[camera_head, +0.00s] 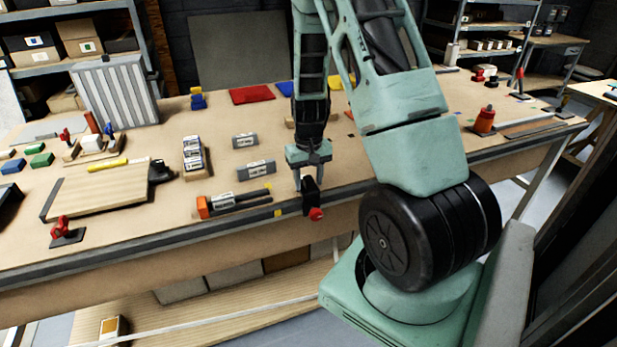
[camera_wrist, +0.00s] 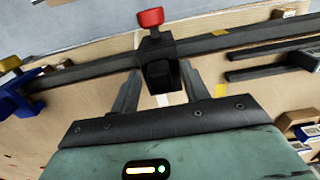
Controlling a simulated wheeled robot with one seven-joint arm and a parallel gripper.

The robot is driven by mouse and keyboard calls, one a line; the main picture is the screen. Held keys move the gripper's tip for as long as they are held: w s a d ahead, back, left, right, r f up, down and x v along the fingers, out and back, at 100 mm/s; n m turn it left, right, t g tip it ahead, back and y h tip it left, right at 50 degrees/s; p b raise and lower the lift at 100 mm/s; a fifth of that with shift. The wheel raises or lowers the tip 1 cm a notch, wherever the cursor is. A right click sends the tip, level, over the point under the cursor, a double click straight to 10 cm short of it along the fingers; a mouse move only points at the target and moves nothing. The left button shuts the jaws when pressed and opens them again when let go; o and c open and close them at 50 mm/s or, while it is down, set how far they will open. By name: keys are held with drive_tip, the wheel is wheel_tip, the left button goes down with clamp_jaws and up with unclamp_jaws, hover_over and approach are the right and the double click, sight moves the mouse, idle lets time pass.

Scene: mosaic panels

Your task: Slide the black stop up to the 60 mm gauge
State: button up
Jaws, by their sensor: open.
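The black stop (camera_head: 310,196) with its red knob (camera_head: 316,214) sits on the dark rail (camera_head: 180,238) along the bench's front edge. In the wrist view the stop (camera_wrist: 160,66) is between the two fingers of my gripper (camera_wrist: 158,84), with its red knob (camera_wrist: 150,17) beyond. My gripper (camera_head: 309,178) is open, pointing down at the stop; I cannot tell whether either finger touches it. Two grey labelled blocks, one farther back (camera_head: 246,140) and one nearer (camera_head: 255,170), lie on the bench left of my gripper. Their labels are too small to read, so I cannot pick out the 60 mm gauge.
A stack of white-labelled blocks (camera_head: 193,158) and an orange-ended tool (camera_head: 204,207) lie to the left. A blue fitting (camera_wrist: 16,98) is at the rail's left in the wrist view. A wooden board (camera_head: 100,190) and red clamp (camera_head: 62,228) are farther left.

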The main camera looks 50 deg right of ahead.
clamp_jaws()
drive_tip(key=w+a, duration=0.3)
drive_tip(key=a, duration=0.2)
drive_tip(key=w+a+p, duration=0.1)
drive_tip(key=w+a, duration=0.2)
drive_tip(key=a, duration=0.2)
drive_tip(key=w+a, duration=0.3)
drive_tip(key=a, duration=0.3)
drive_tip(key=shift+w+p, duration=0.4)
unclamp_jaws()
wheel_tip(320, 180, up, 18)
drive_tip(key=b, duration=0.3)
drive_tip(key=shift+f, duration=0.25)
